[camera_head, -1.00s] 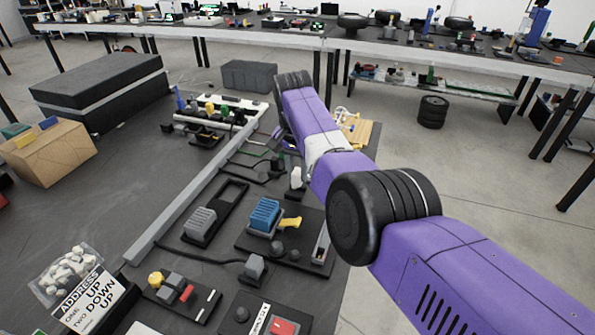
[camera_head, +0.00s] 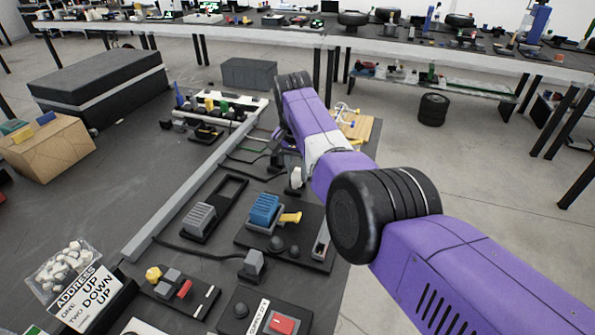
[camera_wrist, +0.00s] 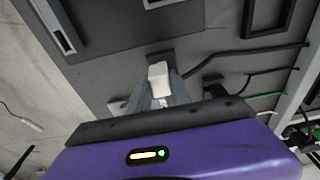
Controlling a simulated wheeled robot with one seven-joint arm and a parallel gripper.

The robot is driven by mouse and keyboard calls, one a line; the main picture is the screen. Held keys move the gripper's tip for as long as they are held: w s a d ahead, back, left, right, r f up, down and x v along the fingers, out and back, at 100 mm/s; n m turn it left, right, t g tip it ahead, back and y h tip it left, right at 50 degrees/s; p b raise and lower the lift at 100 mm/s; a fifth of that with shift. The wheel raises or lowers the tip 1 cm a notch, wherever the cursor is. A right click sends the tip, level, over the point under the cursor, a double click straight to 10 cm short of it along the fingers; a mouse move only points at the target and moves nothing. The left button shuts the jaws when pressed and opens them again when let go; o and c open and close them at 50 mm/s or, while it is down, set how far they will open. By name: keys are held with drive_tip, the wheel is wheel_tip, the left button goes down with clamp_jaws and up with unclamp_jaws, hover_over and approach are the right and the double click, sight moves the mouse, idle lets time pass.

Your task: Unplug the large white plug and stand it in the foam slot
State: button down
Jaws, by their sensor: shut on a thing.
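The large white plug (camera_wrist: 158,74) is between the grey fingers of my gripper (camera_wrist: 160,92) in the wrist view, with its white end showing beyond them. The fingers are shut on it. A small dark block lies right behind the plug, and I cannot tell whether the two touch. In the head view the white plug (camera_head: 296,178) is a small pale shape beside my purple arm. My arm hides most of the gripper there. A black frame with a long opening (camera_head: 236,186) lies left of the plug, but I cannot tell whether it is the foam slot.
A board with a blue ribbed block (camera_head: 264,209) and a yellow lever (camera_head: 290,218) lies nearer. A grey plug-like block (camera_head: 253,264) has a black cable. A long grey rail (camera_head: 180,195) runs along the left. Dark cables cross the bench beyond the plug.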

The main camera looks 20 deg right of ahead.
sight(296, 174)
drive_tip(key=shift+f+b, duration=0.35)
drive_tip(key=shift+f, duration=0.2)
drive_tip(key=c, duration=1.1)
unclamp_jaws()
drive_tip(key=shift+r, duration=0.1)
drive_tip(key=shift+s+a+r+p, duration=0.1)
drive_tip(key=shift+s+r+p, duration=0.1)
drive_tip(key=shift+r, duration=1.1)
drive_tip(key=shift+s+a+r+p, duration=0.1)
drive_tip(key=shift+r+p, duration=0.05)
drive_tip(key=shift+r, duration=1.1)
drive_tip(key=shift+s+a+r+p, duration=0.1)
drive_tip(key=shift+r+p, duration=0.1)
drive_tip(key=shift+r, duration=1.1)
